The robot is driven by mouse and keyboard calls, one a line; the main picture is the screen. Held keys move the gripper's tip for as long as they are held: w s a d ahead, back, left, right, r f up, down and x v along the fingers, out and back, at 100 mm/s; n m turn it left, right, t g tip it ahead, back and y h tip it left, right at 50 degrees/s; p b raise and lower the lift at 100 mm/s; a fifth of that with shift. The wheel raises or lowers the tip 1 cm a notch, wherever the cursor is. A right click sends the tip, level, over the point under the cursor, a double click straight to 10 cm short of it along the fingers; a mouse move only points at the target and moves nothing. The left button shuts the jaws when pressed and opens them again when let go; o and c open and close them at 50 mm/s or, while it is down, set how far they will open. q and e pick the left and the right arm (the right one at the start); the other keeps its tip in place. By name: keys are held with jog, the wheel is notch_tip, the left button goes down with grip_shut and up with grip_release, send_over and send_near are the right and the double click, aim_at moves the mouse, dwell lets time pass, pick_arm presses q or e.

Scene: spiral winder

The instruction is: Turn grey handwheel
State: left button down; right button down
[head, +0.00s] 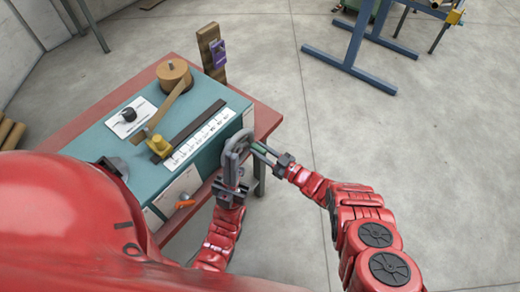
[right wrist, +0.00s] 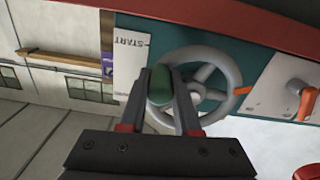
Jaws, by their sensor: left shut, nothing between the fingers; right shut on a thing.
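The grey handwheel (head: 237,146) is on the end face of the teal machine, and its ring and spokes show in the right wrist view (right wrist: 237,78). Its green handle (head: 259,149) sticks out from the rim. My right gripper (head: 264,152) is shut on this handle; in the right wrist view the green grip (right wrist: 160,85) lies between the two fingers. My left gripper (head: 231,181) is shut and empty, close beside the lower part of the wheel. I cannot tell whether it touches the rim, and the wheel partly hides behind the grippers.
The teal machine (head: 98,146) stands on a red table (head: 264,112). An orange lever (head: 185,204) on a white plate sits near the wheel, also in the right wrist view (right wrist: 303,104). A brown roll (head: 173,72) is on top. Floor to the right is clear up to a blue frame (head: 350,67).

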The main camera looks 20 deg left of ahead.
jog(key=shift+r, duration=0.15)
jog(key=shift+w+d+r+n+p, duration=0.15)
jog(key=shift+r+n+p, duration=0.15)
jog(key=shift+n+p, duration=0.3)
jog(key=shift+w+a+r+n+p, duration=0.1)
jog(key=shift+r+n+p, duration=0.2)
jog(key=shift+n+p, duration=0.3)
jog(key=shift+w+d+r+n+p, duration=0.15)
jog(key=shift+r+n+p, duration=0.15)
jog(key=shift+n, duration=0.4)
jog(key=shift+r+n, duration=0.15)
jog(key=shift+n, duration=0.25)
